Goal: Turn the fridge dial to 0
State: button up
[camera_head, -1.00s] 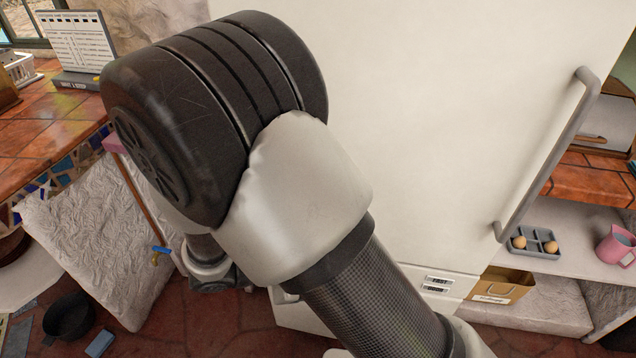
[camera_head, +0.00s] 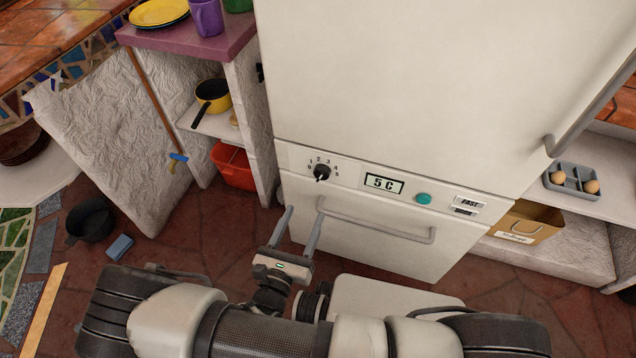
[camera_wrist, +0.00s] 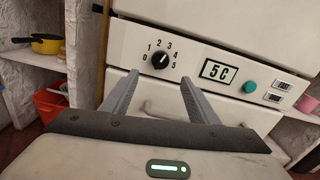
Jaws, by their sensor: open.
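The fridge dial (camera_head: 321,172) is a round black knob on the white control panel, with the numbers 0 to 5 around its upper side. It also shows in the wrist view (camera_wrist: 160,61), where its pale pointer mark looks turned to the upper right; the exact number is hard to tell. The display (camera_head: 384,184) beside it reads 5 C. My gripper (camera_head: 302,212) is open and empty, below and a little left of the dial, apart from it. In the wrist view, the dial stands beyond and between the two fingers (camera_wrist: 158,92).
A teal button (camera_head: 423,199) and FAST label (camera_head: 467,203) sit right of the display. A drawer handle (camera_head: 375,222) runs below the panel, close to my fingers. Shelves with a yellow pan (camera_head: 212,93) and red bin (camera_head: 233,165) stand left; an egg tray (camera_head: 571,181) is right.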

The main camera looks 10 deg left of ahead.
aim_at(319, 179)
jog(key=w, duration=0.4)
jog(key=w+b, duration=0.1)
jog(key=w, duration=0.3)
jog(key=w+d, duration=0.1)
jog(key=w, duration=0.3)
jog(key=shift+b, duration=0.35)
jog(key=c, duration=1)
